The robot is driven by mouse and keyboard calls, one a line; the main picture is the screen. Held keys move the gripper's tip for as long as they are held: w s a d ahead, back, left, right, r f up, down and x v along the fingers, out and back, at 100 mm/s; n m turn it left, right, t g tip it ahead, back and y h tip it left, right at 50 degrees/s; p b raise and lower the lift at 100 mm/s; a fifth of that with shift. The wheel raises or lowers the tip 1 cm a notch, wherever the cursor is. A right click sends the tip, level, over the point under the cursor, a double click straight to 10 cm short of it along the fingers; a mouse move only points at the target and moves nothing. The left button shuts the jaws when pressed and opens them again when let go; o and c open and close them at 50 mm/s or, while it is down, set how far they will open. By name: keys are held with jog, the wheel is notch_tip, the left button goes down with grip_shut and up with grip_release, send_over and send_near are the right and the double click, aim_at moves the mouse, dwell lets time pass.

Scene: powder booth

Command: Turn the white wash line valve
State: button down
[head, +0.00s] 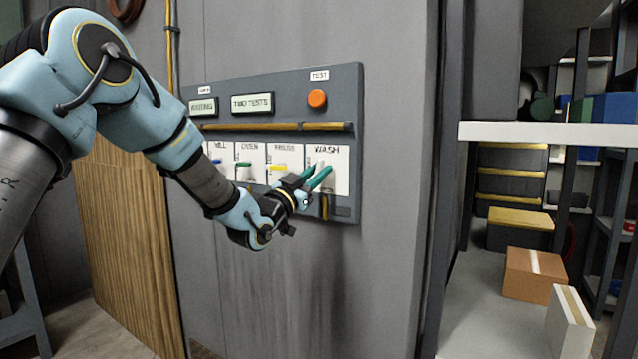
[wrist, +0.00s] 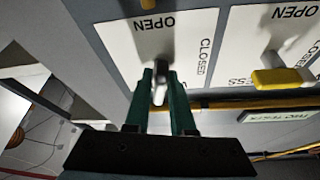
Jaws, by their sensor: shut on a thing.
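The white wash line valve (wrist: 159,95) sits on the WASH plate (head: 341,178) at the right end of the panel. My gripper (head: 319,172) has its green fingers shut on its handle. In the wrist view my gripper (wrist: 161,80) has a finger on each side of the handle, near its dark pivot. The visible part of the handle runs down that picture, away from the word OPEN at the top. The word CLOSED is to the right of the handle. The fingers hide much of the handle, so its exact angle is hard to tell.
Yellow (head: 278,167), green (head: 243,164) and blue (head: 216,161) valves sit left on the panel (head: 290,88). An orange button (head: 317,98) is above. A pipe (head: 270,126) crosses over the plates. Shelves with boxes (head: 534,275) stand at the right.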

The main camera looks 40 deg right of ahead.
jog(key=shift+f+n+t+b, duration=0.2)
jog(key=shift+n+t+b, duration=0.6)
jog(key=shift+n, duration=1)
jog(key=shift+n+t+y, duration=0.3)
jog(key=c, duration=0.9)
grip_release()
jog(key=shift+r, duration=0.15)
jog(key=b+v, duration=0.1)
jog(key=v, duration=0.9)
jog(key=shift+s+a, duration=0.1)
jog(key=shift+a, duration=0.25)
jog(key=shift+f, duration=0.25)
